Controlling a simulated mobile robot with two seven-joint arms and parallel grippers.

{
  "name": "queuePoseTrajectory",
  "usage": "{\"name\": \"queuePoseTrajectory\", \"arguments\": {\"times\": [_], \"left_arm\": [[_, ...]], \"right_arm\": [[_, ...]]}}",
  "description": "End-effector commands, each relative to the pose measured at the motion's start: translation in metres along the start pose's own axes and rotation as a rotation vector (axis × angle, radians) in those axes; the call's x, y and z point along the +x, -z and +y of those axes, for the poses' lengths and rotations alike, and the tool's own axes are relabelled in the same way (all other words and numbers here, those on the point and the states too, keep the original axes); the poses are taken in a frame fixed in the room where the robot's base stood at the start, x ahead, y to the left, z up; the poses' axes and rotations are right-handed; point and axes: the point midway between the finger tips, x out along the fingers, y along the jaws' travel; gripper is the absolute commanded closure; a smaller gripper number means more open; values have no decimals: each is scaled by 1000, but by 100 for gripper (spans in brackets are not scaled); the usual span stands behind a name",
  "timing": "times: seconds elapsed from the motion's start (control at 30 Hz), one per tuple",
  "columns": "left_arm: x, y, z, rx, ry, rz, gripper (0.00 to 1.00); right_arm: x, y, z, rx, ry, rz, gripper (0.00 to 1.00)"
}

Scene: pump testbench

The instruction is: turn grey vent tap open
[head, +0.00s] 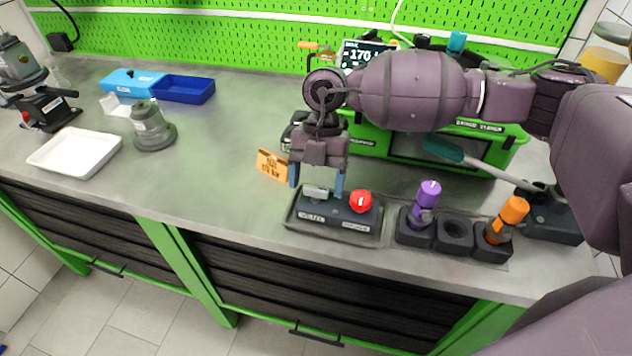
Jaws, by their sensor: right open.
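The grey vent tap (315,192) is a small light-grey handle on the left part of a dark control box (333,229) near the front of the bench. A label is on the box front below it. A red round knob (360,201) sits on the same box, to the right of the tap. My right gripper (316,184) points down over the tap, open, with one finger on each side of it. I cannot tell whether the fingers touch the tap. The top of the tap is partly hidden by the gripper. My left gripper is not in view.
Purple (424,202) and orange (507,217) handled tools stand in dark holders to the right. An orange sign (272,165) stands behind the box. A green case (499,152) is behind my right arm. A white tray (75,152) lies left.

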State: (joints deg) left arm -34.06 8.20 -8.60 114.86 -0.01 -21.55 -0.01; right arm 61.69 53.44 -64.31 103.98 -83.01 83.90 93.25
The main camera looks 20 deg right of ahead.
Motion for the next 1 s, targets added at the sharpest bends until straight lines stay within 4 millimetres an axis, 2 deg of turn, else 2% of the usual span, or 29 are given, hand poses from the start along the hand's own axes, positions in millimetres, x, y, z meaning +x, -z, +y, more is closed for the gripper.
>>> {"name": "queuePoseTrajectory", "arguments": {"times": [0.13,0.43,0.73,1.0], "left_arm": [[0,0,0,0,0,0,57],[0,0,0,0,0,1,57],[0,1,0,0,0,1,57],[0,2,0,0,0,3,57]], "right_arm": [[7,0,0,0,0,1,23],[8,0,0,0,0,0,25],[8,0,0,0,0,0,71],[8,0,0,-22,8,0,73]]}}
